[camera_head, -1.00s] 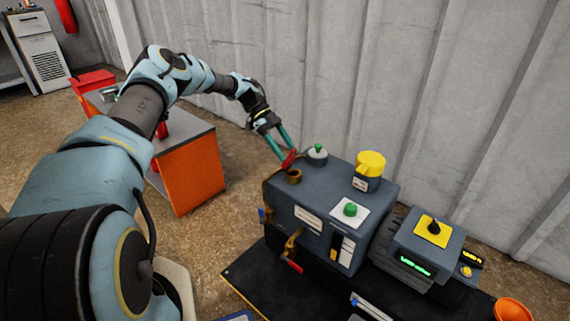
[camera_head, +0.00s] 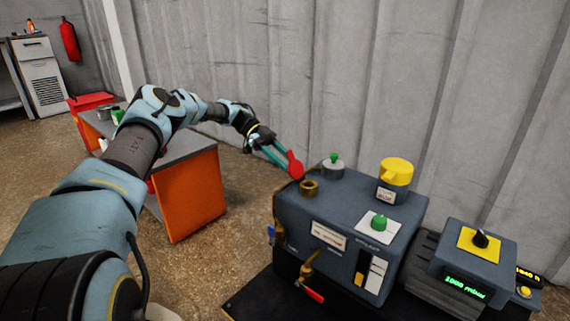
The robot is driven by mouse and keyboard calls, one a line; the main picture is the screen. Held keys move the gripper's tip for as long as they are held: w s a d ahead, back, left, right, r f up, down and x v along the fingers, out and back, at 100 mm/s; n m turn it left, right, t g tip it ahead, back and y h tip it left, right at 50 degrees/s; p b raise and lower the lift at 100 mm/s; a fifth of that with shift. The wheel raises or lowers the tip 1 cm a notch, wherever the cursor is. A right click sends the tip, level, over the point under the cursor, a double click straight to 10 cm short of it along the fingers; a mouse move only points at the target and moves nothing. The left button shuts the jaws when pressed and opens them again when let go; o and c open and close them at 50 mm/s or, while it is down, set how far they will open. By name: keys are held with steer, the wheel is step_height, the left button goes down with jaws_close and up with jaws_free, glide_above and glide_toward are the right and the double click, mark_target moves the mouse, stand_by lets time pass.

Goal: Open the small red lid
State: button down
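The small red lid (camera_head: 295,165) stands tilted up beside and behind the round brass port (camera_head: 310,188) at the left corner of the blue-grey furnace box (camera_head: 340,212). The port's mouth is uncovered. My gripper (camera_head: 285,162) reaches in from the upper left, with its teal fingertips against or just behind the lid. A gap shows between the fingers further back. The lid hides the tips, so I cannot tell whether they grip it or only touch it.
On the box top are a grey knob with a green tip (camera_head: 334,164), a yellow-capped gauge (camera_head: 395,175) and a green button (camera_head: 379,223). A brass valve with a red handle (camera_head: 311,286) sticks out in front. An orange workbench (camera_head: 188,190) stands at left.

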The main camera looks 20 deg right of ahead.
steer(key=c, duration=1.4)
jaws_free()
steer(key=shift+f, duration=0.25)
steer(key=o, duration=1.2)
steer(key=shift+s+r, duration=0.1)
steer(key=shift+r, duration=0.05)
steer(key=shift+o, duration=0.2)
steer(key=shift+r, duration=0.1)
